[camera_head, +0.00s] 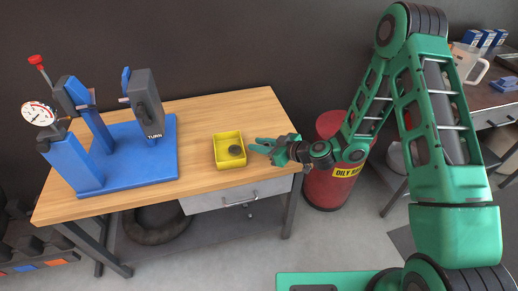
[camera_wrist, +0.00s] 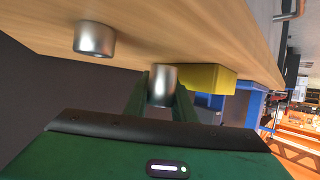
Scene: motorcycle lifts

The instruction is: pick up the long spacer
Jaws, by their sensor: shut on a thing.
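The long spacer (camera_wrist: 162,86) is a bright metal cylinder, seen in the wrist view between the two fingers of my gripper (camera_wrist: 161,98). The fingers are shut on its sides. In the head view my gripper (camera_head: 257,146) is at the right end of the wooden bench, just right of the yellow bin, and the spacer cannot be made out there. Whether the spacer touches the bench top is not clear. A second metal cylinder (camera_wrist: 94,39), shorter for its width, stands on the bench apart from the gripper in the wrist view.
The yellow bin (camera_head: 217,152), holding a dark round part (camera_head: 235,150), is close beside my gripper. A blue stand with a dial gauge (camera_head: 39,113) fills the bench's left half. A red oily-rag drum (camera_head: 327,190) stands right of the bench (camera_head: 195,185). The bench's front middle is clear.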

